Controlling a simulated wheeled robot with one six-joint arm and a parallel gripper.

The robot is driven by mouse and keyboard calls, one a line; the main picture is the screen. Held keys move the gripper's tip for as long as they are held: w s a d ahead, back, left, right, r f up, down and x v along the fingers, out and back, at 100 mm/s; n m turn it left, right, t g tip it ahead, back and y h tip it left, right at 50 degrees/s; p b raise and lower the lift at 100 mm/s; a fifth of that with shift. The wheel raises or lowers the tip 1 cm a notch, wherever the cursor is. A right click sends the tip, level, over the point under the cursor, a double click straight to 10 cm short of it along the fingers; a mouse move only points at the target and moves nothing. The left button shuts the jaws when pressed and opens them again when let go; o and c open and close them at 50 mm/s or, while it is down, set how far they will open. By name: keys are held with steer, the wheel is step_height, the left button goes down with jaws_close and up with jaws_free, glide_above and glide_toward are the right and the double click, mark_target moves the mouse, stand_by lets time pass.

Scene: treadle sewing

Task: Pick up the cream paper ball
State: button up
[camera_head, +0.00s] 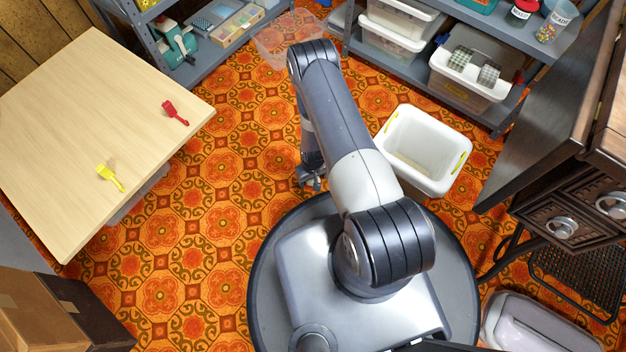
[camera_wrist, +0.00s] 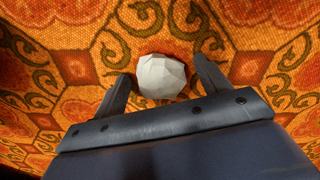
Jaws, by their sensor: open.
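The cream paper ball (camera_wrist: 161,77) is a faceted, off-white ball on the orange patterned carpet in the wrist view. My gripper (camera_wrist: 163,82) is open, with one finger on the left of the ball and one on the right. The ball shows between and slightly beyond the fingertips. I cannot tell whether either finger touches it. In the head view my gripper (camera_head: 311,184) points down close to the floor beside my base, and the ball is hidden there.
A white bin with yellow handles (camera_head: 402,161) stands right of my arm. A wooden table (camera_head: 90,120) at left holds a red brush (camera_head: 174,112) and a yellow brush (camera_head: 109,177). Shelves line the back. A dark cabinet (camera_head: 560,140) stands at right. Carpet between table and base is clear.

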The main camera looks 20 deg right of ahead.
steer(key=shift+c, duration=0.4)
steer(key=c, duration=1)
steer(key=shift+o, duration=0.2)
